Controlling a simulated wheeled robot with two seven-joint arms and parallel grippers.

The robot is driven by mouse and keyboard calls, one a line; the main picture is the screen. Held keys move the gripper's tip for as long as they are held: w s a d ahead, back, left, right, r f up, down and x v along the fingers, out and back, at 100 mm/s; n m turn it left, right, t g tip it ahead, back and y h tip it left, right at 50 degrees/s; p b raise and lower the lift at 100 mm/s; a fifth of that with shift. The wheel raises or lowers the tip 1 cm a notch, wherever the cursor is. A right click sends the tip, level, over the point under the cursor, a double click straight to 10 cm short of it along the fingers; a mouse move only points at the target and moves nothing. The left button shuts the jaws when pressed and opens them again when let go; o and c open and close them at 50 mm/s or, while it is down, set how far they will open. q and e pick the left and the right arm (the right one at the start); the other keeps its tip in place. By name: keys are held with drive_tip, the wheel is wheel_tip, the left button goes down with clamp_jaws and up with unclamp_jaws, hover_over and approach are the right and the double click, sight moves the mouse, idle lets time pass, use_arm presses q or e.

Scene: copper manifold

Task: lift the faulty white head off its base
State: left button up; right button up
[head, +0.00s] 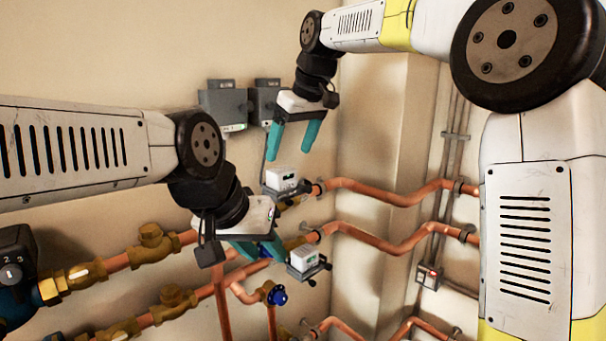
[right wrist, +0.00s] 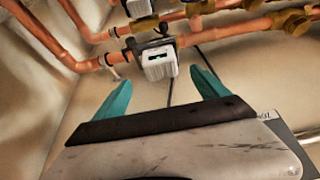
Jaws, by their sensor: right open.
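Two white heads sit on the copper pipework in the head view. The upper white head (head: 281,178) has a dark display on its front; the lower white head (head: 305,257) sits on a grey base. I cannot tell which is faulty. My right gripper (head: 293,138) is open and empty above the upper head, apart from it. In the right wrist view this head (right wrist: 159,64) lies beyond and between the open fingertips (right wrist: 160,85). My left gripper (head: 262,248) is just left of the lower head; its fingers overlap in view, and contact is unclear.
Copper pipes (head: 375,190) with brass valves (head: 152,243) run along the wall. Grey boxes (head: 222,107) hang behind the right gripper. A blue-capped valve (head: 277,295) is below the left gripper. The wall corner stands right of the heads.

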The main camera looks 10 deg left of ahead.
sight(282, 169)
drive_tip(key=x, duration=0.8)
drive_tip(key=shift+a+r, duration=0.1)
drive_tip(key=shift+c, duration=0.2)
drive_tip(key=c, duration=1.5)
drive_tip(key=shift+r, duration=0.1)
drive_tip(key=shift+c, duration=0.7)
